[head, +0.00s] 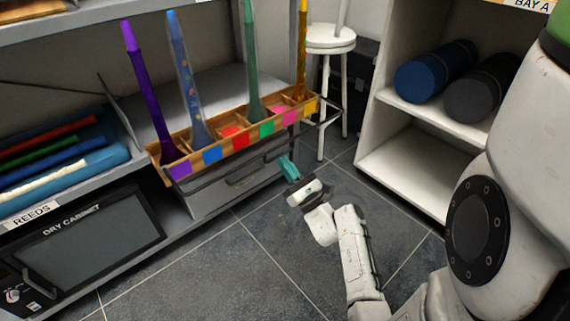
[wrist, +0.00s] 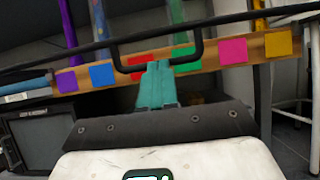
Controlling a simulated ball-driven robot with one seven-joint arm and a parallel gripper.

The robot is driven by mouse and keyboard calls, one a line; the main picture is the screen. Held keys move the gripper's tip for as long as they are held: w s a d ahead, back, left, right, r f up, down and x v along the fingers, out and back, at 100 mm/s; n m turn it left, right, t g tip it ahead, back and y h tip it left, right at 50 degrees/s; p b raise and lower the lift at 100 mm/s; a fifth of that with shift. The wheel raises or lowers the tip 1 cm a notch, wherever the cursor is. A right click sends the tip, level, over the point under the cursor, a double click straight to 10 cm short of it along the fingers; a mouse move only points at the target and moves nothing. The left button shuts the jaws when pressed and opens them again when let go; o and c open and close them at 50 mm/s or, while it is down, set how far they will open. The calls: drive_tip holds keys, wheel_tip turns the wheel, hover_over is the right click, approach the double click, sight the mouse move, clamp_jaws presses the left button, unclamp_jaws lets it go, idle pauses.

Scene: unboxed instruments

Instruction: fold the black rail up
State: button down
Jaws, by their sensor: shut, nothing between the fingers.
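The black rail (head: 225,160) runs along the front of the wooden tray, below its row of coloured squares. In the wrist view the rail (wrist: 250,16) crosses the whole upper picture, with a U-shaped loop (wrist: 200,45) hanging from its middle. My gripper (head: 287,167) has teal fingers and is low in front of the tray, above the floor. In the wrist view my gripper (wrist: 157,68) is shut and empty. Its fingertips overlap the lower bar of the loop; I cannot tell whether they touch it.
The wooden tray (head: 154,150) holds several tall coloured tubes. A dry cabinet (head: 90,235) stands at lower left, a white stool (head: 330,38) behind. White shelves (head: 400,165) with dark rolls stand at right. The tiled floor (head: 225,275) before the tray is clear.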

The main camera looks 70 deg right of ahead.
drive_tip(key=shift+r+p, duration=0.45)
drive_tip(key=shift+p, duration=0.25)
drive_tip(key=r+g+y+p, duration=0.1)
drive_tip(key=r+p, duration=0.2)
drive_tip(key=p, duration=0.5)
drive_tip(key=r+g+y+p, duration=0.1)
drive_tip(key=r+g+p, duration=0.1)
drive_tip(key=p, duration=0.7)
drive_tip(key=r+g+y+p, duration=0.1)
drive_tip(key=r+g+p, duration=0.1)
drive_tip(key=p, duration=0.6)
drive_tip(key=shift+s+a+r+p, duration=0.15)
drive_tip(key=shift+s+r+p, duration=0.05)
drive_tip(key=shift+r, duration=0.25)
drive_tip(key=shift+s+a+r+p, duration=0.1)
drive_tip(key=shift+s+r+p, duration=0.1)
drive_tip(key=shift+r, duration=0.25)
wheel_tip(320, 180, up, 7)
drive_tip(key=g+y+p, duration=0.3)
drive_tip(key=g+p, duration=0.2)
drive_tip(key=p, duration=1.5)
hover_over(288, 140)
drive_tip(key=w+a, duration=0.2)
drive_tip(key=w+d+r+p, duration=0.2)
drive_tip(key=w+r, duration=0.1)
drive_tip(key=w, duration=0.1)
drive_tip(key=shift+d+r+p, duration=0.25)
drive_tip(key=shift+p, duration=0.05)
drive_tip(key=shift+w, duration=0.15)
